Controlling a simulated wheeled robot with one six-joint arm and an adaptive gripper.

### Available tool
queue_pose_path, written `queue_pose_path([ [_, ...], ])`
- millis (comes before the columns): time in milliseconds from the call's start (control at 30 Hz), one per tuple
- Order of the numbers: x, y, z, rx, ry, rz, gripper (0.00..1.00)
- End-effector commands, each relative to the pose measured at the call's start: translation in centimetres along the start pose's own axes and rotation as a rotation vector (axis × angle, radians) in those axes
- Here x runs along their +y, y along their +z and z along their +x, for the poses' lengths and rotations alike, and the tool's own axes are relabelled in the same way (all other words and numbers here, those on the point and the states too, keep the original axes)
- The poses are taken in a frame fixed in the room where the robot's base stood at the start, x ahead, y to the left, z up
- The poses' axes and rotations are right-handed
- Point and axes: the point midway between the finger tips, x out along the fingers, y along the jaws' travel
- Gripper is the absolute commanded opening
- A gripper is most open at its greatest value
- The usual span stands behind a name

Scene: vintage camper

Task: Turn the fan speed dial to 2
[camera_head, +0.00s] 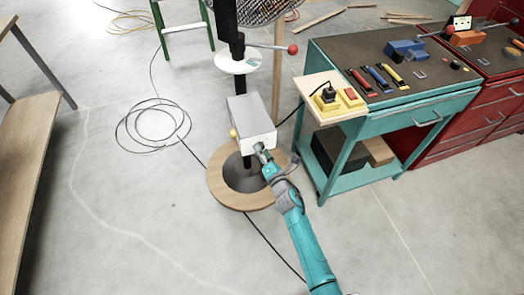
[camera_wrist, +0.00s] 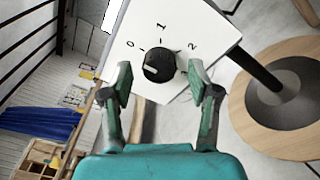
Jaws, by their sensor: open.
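The fan speed dial (camera_wrist: 159,67) is a black round knob on the white face of the control box (camera_wrist: 195,18). The marks 0, 1 and 2 stand around its upper side in the wrist view. A light mark shows on the knob, but I cannot tell surely which number it points to. My gripper (camera_wrist: 160,80) is open, with one finger on each side of the knob in the picture; no contact is visible. In the head view, my gripper (camera_head: 262,154) is at the front of the grey-white control box (camera_head: 250,118), and the dial is hidden there.
The fan stands on a round wooden base (camera_head: 228,190). A teal workbench (camera_head: 400,112) with tools is close on the right, with a small wooden board (camera_head: 345,112) jutting toward the fan. A coiled black cable (camera_head: 152,125) lies on the left floor. A wooden bench (camera_head: 30,130) is far left.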

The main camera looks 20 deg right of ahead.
Motion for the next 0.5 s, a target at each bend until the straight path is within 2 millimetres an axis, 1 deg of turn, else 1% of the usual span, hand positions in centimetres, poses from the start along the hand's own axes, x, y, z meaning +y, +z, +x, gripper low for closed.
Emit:
queue_pose_path([
  [100,0.05,0.04,0.42,-0.001,0.001,0.001,0.61],
  [367,0.02,0.03,0.44,0.0,0.0,0.001,0.61],
  [400,0.02,0.03,0.44,0.0,0.0,0.001,0.51],
  [467,0.02,0.03,0.44,0.0,0.0,0.001,0.36],
  [500,0.02,0.03,0.43,-0.001,0.0,0.001,0.26],
])
